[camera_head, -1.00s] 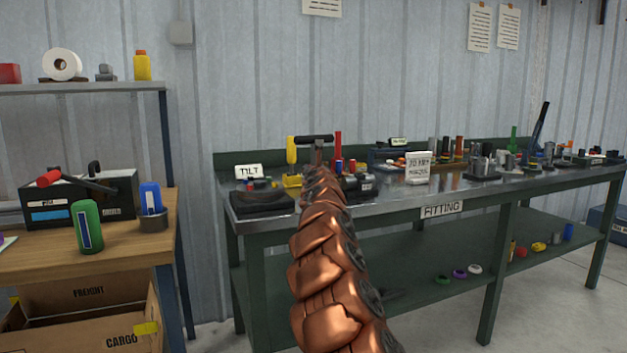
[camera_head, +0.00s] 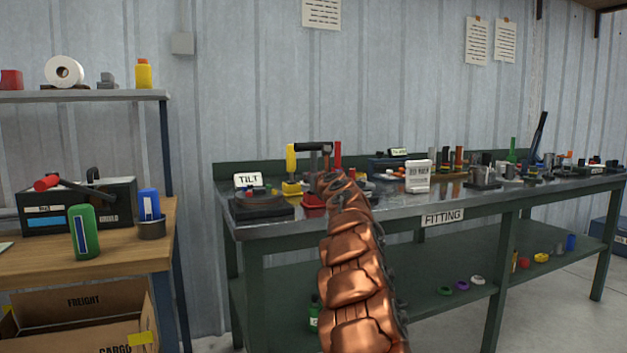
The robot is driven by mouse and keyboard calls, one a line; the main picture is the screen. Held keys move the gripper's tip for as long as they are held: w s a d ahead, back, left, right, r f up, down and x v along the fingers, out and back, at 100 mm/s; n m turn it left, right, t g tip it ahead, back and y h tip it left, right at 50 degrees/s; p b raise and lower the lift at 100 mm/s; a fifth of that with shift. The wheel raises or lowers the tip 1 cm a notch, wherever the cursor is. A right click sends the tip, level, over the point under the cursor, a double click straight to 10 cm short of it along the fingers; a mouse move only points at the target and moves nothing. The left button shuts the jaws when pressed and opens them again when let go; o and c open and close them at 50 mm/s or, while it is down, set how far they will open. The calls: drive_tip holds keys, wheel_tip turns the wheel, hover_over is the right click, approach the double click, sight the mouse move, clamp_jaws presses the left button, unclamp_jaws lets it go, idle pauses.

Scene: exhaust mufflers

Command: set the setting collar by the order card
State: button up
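My copper arm (camera_head: 352,265) reaches from the bottom of the head view to the left part of the green fitting bench (camera_head: 290,222). Its far end is over the bench, near a dark crossbar-shaped part (camera_head: 312,147). My gripper's fingers cannot be made out there, so neither their opening nor any hold shows. I cannot pick out the setting collar. Several rings, including a purple one (camera_head: 461,286), lie on the lower shelf, and whether one is a collar is unclear.
A TILT sign (camera_head: 248,180) stands behind a black pad (camera_head: 262,207) at the bench's left end. A yellow-topped tool (camera_head: 291,168) and a red block (camera_head: 313,200) are close to my arm. Crowded fixtures fill the right side. A wooden table (camera_head: 95,241) stands left.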

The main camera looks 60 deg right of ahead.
idle(0.5)
drive_tip(key=o, duration=1.2)
drive_tip(key=shift+c, duration=0.2)
